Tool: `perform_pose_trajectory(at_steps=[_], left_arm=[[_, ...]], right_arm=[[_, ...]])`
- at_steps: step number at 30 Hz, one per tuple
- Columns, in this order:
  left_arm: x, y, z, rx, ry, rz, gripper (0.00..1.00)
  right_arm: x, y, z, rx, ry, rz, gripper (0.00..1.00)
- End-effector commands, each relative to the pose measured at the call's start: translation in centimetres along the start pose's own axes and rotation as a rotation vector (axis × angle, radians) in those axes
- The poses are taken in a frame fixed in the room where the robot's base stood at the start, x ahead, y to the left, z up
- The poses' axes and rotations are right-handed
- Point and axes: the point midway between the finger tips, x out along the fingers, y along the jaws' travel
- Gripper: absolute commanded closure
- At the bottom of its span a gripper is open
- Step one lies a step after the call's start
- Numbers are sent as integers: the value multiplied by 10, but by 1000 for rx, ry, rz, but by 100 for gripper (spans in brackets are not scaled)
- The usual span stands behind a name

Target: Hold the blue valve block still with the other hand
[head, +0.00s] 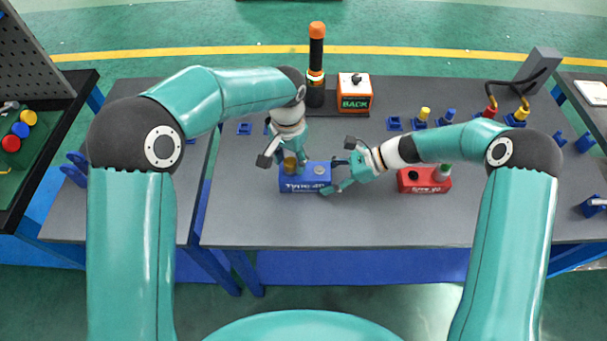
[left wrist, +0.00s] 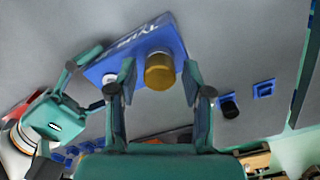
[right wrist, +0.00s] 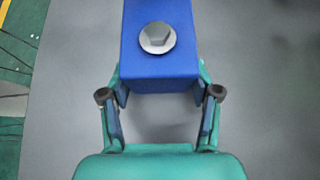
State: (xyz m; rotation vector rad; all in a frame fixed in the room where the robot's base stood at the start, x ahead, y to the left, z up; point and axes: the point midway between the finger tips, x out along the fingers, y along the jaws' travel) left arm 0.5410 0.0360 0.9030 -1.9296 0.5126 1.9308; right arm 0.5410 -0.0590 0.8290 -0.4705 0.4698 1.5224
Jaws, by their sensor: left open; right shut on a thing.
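The blue valve block (head: 304,185) lies on the grey table in front of me, with white lettering on its side. A brass cylinder (left wrist: 159,72) stands up from its left part, and a silver hex fitting (right wrist: 157,38) sits on its right part. My right gripper (head: 338,174) is shut on the block's right end, with one finger on each side in the right wrist view. My left gripper (head: 291,165) is open above the left part. In the left wrist view its fingers stand either side of the brass cylinder, with gaps visible.
A red block (head: 424,181) with a black opening stands to the right, close under my right arm. Behind are an orange-topped black post (head: 316,65) and an orange box (head: 355,93) marked BACK. Several blue holders lie at the back right. The table's front strip is clear.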

Motion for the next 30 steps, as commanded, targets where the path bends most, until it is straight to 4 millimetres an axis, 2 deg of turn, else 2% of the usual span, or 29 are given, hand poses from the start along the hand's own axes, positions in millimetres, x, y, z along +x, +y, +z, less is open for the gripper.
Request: perform_pose_trajectory(at_steps=[3,12,30], left_arm=[[0,0,0,0,0,0,52],[0,0,0,0,0,0,100],[-3,0,0,-36,2,-1,100]], right_arm=[[0,0,-1,1,1,0,85],[0,0,-1,1,1,0,85],[0,0,-1,1,2,0,85]])
